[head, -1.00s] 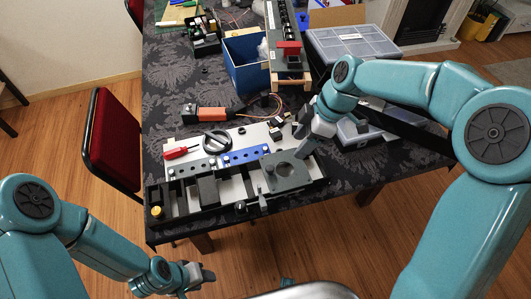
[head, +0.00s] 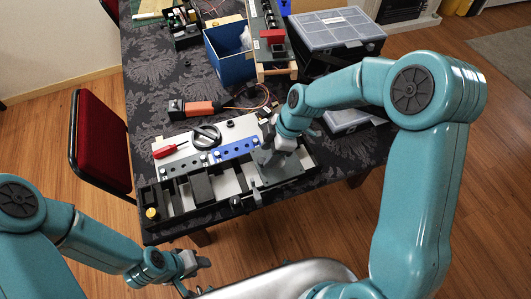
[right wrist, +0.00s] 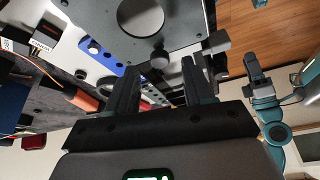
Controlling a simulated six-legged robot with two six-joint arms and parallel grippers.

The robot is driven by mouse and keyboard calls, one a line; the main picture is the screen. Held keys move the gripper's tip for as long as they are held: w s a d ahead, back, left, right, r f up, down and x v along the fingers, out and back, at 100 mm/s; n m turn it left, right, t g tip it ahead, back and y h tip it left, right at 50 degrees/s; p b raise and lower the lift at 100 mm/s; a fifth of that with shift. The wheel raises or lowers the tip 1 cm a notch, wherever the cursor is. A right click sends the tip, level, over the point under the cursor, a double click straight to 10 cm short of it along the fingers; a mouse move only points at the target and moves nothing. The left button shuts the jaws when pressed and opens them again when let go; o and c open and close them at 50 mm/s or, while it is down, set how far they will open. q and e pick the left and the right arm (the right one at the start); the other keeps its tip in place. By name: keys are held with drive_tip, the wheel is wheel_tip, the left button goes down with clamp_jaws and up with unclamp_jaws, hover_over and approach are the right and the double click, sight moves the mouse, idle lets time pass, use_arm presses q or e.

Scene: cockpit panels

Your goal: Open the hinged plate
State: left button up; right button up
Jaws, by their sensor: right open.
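The hinged plate (head: 284,176) is a grey square plate at the right end of the panel board, and it appears to lie flat. Its round hole shows in the right wrist view, where the plate (right wrist: 185,28) is close beyond my fingers. My right gripper (head: 270,146) is over the plate's far part and hides some of it. In the right wrist view my right gripper (right wrist: 158,82) is open, with a small dark knob (right wrist: 159,60) near its fingertips; contact cannot be told. My left gripper (head: 194,263) hangs in front of the table, away from the board; its jaws are unclear.
The board carries a black dial (head: 206,136), a red screwdriver (head: 165,151) and a blue strip (head: 236,149). Behind it are an orange-handled tool (head: 200,107), a blue bin (head: 228,55) and a clear-lidded case (head: 338,28). A red chair (head: 100,148) stands at left.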

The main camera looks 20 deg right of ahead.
drive_tip(key=shift+x, duration=1.15)
drive_tip(key=shift+a+f, duration=0.1)
clamp_jaws()
drive_tip(key=shift+b, duration=0.45)
drive_tip(key=d+r+y+b, duration=0.1)
drive_tip(key=y+b, duration=0.1)
drive_tip(key=b, duration=0.2)
drive_tip(key=d+r+y+b, duration=0.1)
drive_tip(key=d+y+b, duration=0.1)
drive_tip(key=b, duration=0.3)
drive_tip(key=d+r+y+b, duration=0.1)
drive_tip(key=y+b, duration=0.1)
drive_tip(key=b, duration=0.2)
drive_tip(key=shift+w+d+r, duration=0.15)
drive_tip(key=shift+d+r, duration=0.15)
drive_tip(key=shift+r, duration=0.1)
drive_tip(key=d+y+b, duration=0.1)
drive_tip(key=r+y+b, duration=0.1)
drive_tip(key=b, duration=0.1)
drive_tip(key=shift+d+r+y, duration=0.25)
drive_tip(key=shift+d+y, duration=0.05)
drive_tip(key=shift+d, duration=0.1)
